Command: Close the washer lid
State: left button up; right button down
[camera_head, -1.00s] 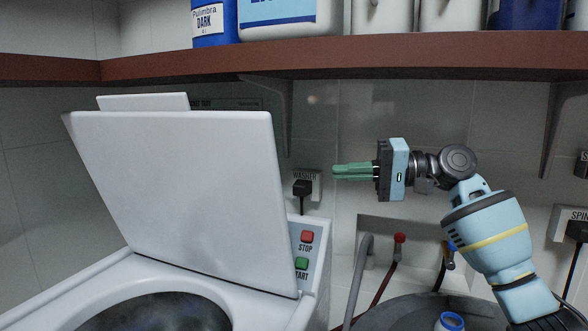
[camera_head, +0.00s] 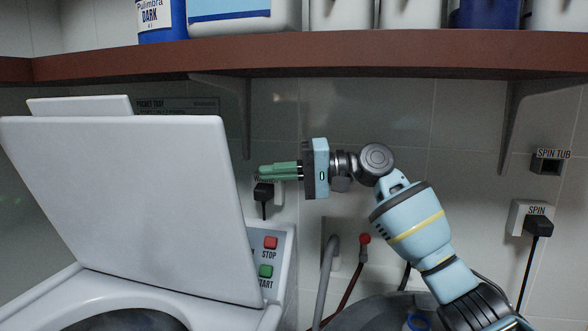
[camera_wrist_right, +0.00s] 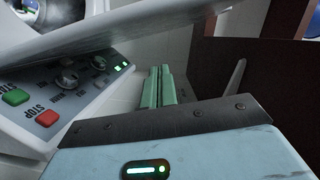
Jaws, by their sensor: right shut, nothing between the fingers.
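The washer lid (camera_head: 130,200) is a flat white panel standing open, tilted back over the washer (camera_head: 110,290). The drum opening (camera_head: 125,322) shows below it. My right gripper (camera_head: 262,171) is shut with nothing in it. Its green fingers point left, a little to the right of the lid's right edge and near its upper half. In the right wrist view the shut fingers (camera_wrist_right: 158,88) show beside the lid's edge (camera_wrist_right: 130,32), with the control panel (camera_wrist_right: 70,88) to the left. My left gripper is not in view.
A brown shelf (camera_head: 330,55) with bottles runs above the arm. The red stop button (camera_head: 270,242) and green start button (camera_head: 266,271) are on the washer's panel. A grey tub (camera_head: 385,312), hoses and a black plug (camera_head: 263,192) are at the right and behind.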

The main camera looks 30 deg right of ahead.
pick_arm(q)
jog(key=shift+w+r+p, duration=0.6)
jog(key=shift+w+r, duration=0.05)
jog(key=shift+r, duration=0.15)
pick_arm(e)
jog(key=a+f, duration=0.1)
jog(key=a, duration=0.5)
jog(key=shift+s+f, duration=0.25)
jog(key=shift+s, duration=0.1)
